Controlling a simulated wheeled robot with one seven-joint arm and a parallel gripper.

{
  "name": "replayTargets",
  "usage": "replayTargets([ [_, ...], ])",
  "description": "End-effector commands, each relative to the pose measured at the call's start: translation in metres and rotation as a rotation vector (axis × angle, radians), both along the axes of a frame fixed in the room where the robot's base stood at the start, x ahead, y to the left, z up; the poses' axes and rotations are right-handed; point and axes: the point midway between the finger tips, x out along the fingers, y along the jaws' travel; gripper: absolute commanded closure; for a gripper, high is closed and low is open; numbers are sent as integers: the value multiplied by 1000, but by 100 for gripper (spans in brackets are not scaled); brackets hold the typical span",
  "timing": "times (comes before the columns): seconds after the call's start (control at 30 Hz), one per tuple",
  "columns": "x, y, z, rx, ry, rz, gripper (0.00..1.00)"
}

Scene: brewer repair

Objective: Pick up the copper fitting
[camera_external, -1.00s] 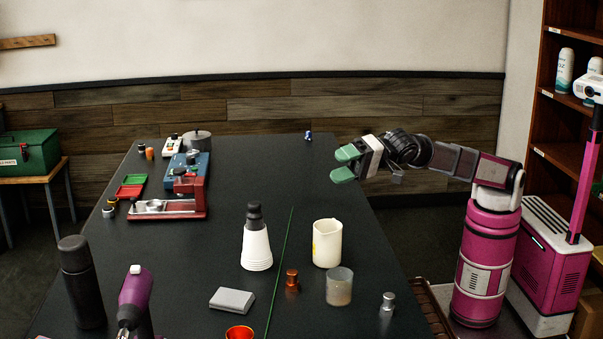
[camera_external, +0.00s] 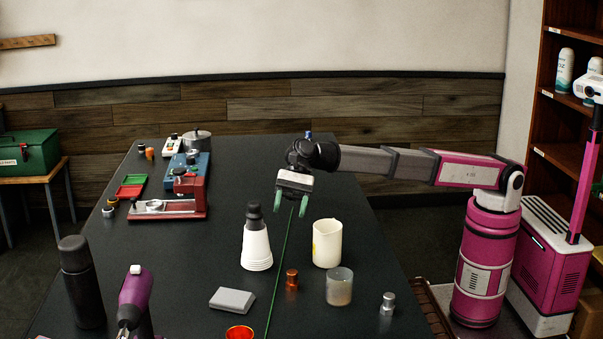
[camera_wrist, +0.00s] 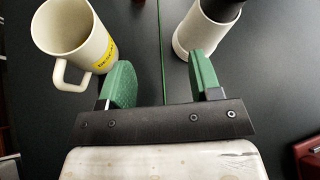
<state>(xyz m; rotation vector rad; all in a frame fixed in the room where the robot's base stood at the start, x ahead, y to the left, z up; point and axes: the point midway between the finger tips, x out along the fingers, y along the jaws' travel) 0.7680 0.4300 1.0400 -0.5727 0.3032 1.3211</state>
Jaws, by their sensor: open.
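The copper fitting (camera_external: 291,280) stands upright on the dark table, in front of the white mug and to the left of the frosted glass, in the external view. My gripper (camera_external: 291,212) is open and empty, with its green fingers pointing down above the table, behind the fitting. In the wrist view my gripper (camera_wrist: 162,85) is open too, with a thin green rod lying between and beyond its fingers. A small brownish bit shows at the top edge of the wrist view, too little to tell if it is the fitting.
A thin green rod (camera_external: 279,270) lies left of the copper fitting. A grey block (camera_external: 232,300) lies farther left.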

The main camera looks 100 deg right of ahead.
Motion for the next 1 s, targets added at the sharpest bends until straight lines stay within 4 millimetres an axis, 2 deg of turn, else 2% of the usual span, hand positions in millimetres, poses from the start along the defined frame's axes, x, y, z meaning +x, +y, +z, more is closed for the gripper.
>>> replayTargets([
  [0.03,6,18,-9,37,32,35,42],
  [0.1,6,37,-18,83,62,75,42],
  [0.23,5,65,-30,142,96,127,42],
  [0.57,4,94,-43,179,112,157,42],
  [0.8,6,126,-56,177,111,156,42],
  [1.0,7,137,-60,176,111,155,42],
])
